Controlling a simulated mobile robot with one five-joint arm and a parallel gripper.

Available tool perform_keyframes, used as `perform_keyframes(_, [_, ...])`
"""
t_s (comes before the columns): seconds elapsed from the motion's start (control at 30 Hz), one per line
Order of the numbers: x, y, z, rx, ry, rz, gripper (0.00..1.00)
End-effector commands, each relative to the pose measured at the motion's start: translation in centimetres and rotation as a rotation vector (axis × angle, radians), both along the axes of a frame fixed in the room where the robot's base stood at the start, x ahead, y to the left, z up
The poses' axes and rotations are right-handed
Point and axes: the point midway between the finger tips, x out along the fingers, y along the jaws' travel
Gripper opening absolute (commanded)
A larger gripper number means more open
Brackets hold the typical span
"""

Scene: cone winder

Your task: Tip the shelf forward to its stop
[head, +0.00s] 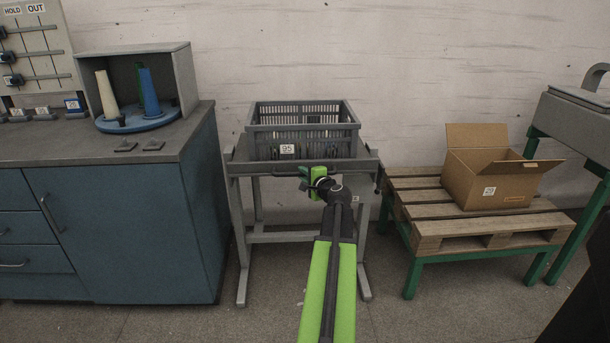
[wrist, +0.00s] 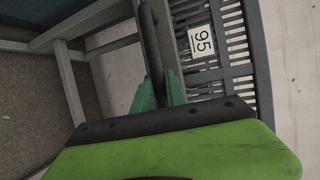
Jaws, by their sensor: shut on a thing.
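The shelf (head: 243,168) is the grey top of a stand in the middle of the head view and looks about level. A grey slatted crate (head: 335,133) labelled 95 sits on it. My gripper (head: 305,178) is at the middle of the shelf's front edge. In the wrist view, my gripper's green fingers (wrist: 160,92) are shut on a dark bar, the shelf's handle (wrist: 152,45). The crate's label side (wrist: 235,50) shows just beyond the bar. My gripper hides part of the handle in the head view.
A blue cabinet (head: 150,225) with cones in a grey box stands at the left. A pallet (head: 415,198) on a green frame, with an open cardboard box (head: 490,185), stands close at the right. Bare floor lies in front of the stand.

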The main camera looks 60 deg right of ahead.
Motion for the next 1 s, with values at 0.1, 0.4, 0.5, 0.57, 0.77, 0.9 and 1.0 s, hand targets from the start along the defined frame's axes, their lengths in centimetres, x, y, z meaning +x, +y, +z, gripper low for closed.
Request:
perform_keyframes(0.1, [-0.4, -0.4, 0.0, -0.003, 0.001, -0.013, 0.00])
perform_keyframes(0.4, [-0.6, -0.5, -0.2, -0.004, 0.001, -0.014, 0.00])
perform_keyframes(0.5, [-0.6, -0.4, -1.0, -0.004, 0.001, -0.015, 0.00])
perform_keyframes(0.57, [-0.7, -0.3, -1.9, -0.004, 0.001, -0.015, 0.00])
perform_keyframes(0.77, [-0.9, -0.1, -6.5, -0.004, 0.001, -0.015, 0.00])
perform_keyframes(0.9, [-0.7, -0.3, -9.7, -0.004, 0.001, -0.014, 0.00])
perform_keyframes(1.0, [-0.5, -0.6, -10.9, -0.002, 0.001, -0.014, 0.00])
